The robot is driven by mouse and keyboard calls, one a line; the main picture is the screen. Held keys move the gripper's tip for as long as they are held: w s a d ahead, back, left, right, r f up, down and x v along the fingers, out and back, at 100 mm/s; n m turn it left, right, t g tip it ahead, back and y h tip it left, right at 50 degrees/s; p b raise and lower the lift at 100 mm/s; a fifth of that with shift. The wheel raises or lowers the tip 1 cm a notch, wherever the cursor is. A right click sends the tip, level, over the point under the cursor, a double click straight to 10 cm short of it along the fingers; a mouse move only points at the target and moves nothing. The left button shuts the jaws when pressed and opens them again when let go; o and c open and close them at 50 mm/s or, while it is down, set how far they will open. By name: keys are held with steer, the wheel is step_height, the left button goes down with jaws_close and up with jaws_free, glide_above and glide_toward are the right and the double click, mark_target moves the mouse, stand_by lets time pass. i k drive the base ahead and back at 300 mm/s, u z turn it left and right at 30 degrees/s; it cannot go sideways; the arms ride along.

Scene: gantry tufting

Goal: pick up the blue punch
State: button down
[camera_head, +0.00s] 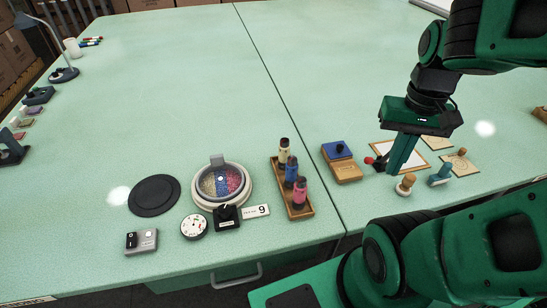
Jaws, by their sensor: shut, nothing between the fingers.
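A small blue-teal tool (440,175), which looks like the blue punch, stands near the right part of the table's front edge. My gripper (393,170) points down to the left of it, shut and empty, with a gap between them. The gripper's fingers are in front of a wood-framed white sheet (412,162) and hide part of it. A wooden stamp-like piece (405,185) stands just in front of the fingertips. Whether the fingers touch anything there I cannot tell.
A wooden block with a blue top (345,170) and a red-tipped dark item (369,160) are left of my gripper. A wooden tray (302,210) holds three bottles. A round dish (249,196) stands farther left. The table's back is mostly clear.

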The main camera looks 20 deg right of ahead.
mark_target(291, 173)
steer(key=k, duration=1)
steer(key=u, duration=0.65)
steer(key=i, duration=0.8)
steer(key=u, duration=0.15)
